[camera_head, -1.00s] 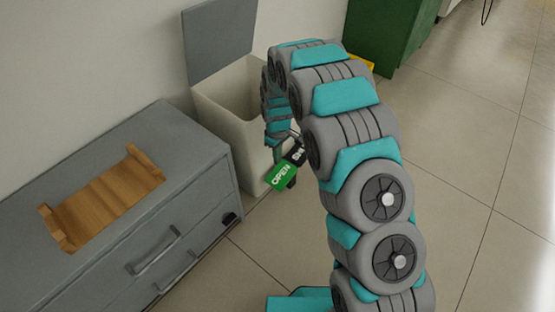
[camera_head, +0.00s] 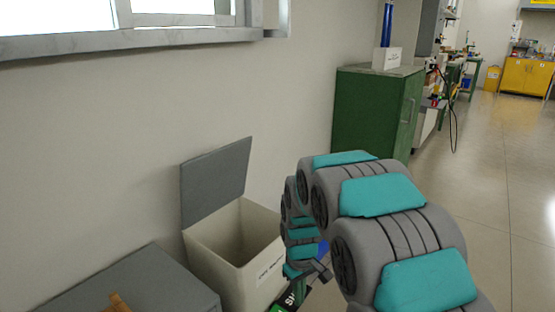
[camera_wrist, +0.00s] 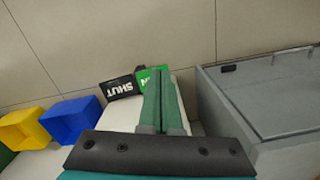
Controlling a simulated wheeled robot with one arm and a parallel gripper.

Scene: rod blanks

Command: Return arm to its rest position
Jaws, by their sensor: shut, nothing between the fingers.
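My arm (camera_head: 395,235) curves through the right half of the head view, its far part bending down beside the white bin. My gripper (camera_wrist: 162,76) shows in the wrist view with its two green fingers together and nothing between them. In the head view the gripper end is mostly cut off by the bottom edge. A black and green sign reading SHUT (camera_wrist: 118,88) lies beyond the fingertips; part of it also shows at the bottom of the head view (camera_head: 292,297). I cannot tell whether anything touches it.
The white bin (camera_head: 262,279) stands by the wall with its grey lid (camera_head: 216,182) raised. A grey cabinet (camera_head: 135,290) is at lower left and a green cabinet (camera_head: 372,120) is behind. Blue (camera_wrist: 70,120) and yellow (camera_wrist: 22,130) boxes show in the wrist view. Floor at right is clear.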

